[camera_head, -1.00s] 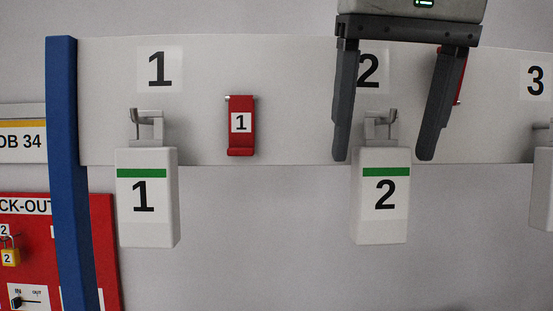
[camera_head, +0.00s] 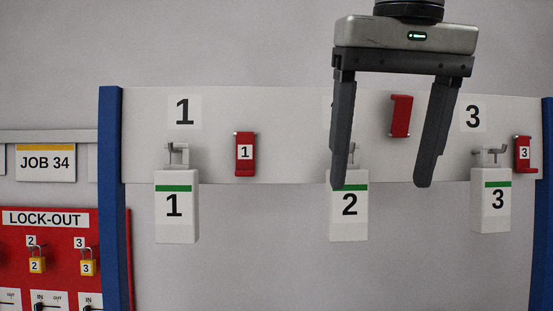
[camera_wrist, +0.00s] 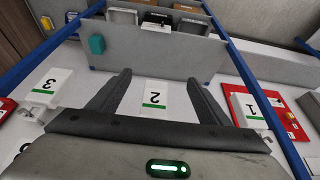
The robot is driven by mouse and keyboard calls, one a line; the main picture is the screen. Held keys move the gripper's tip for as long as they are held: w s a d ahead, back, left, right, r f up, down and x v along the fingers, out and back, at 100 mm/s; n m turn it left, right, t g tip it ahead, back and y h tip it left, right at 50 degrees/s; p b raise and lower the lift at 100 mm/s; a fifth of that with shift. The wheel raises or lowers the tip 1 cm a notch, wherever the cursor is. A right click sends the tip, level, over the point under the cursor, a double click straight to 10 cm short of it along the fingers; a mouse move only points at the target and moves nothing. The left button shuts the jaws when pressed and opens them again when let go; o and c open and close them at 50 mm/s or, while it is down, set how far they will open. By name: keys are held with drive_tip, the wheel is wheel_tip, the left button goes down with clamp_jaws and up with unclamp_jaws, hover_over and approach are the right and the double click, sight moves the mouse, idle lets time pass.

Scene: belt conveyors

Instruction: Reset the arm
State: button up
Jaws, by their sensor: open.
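My gripper (camera_head: 383,186) is open and empty, fingers pointing down, in front of the white board (camera_head: 290,130) at station 2. Its left finger overlaps the hook and top of white box 2 (camera_head: 350,215) in the head view; I cannot tell the gap between them. In the wrist view my gripper (camera_wrist: 155,75) has its fingers spread, with box 2 (camera_wrist: 153,98) showing between them. A red bracket (camera_head: 401,115) on the board shows between the fingers in the head view.
White box 1 (camera_head: 176,210) and white box 3 (camera_head: 491,205) hang from hooks. Red brackets 1 (camera_head: 244,154) and 3 (camera_head: 524,155) are beside them. Blue posts (camera_head: 111,200) flank the board. A red lock-out panel (camera_head: 65,250) with yellow padlocks is at left.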

wheel_tip(320, 180, down, 37)
drive_tip(key=s+t, duration=0.1)
drive_tip(key=s, duration=0.1)
drive_tip(key=shift+s+f, duration=0.15)
drive_tip(key=shift+s, duration=0.05)
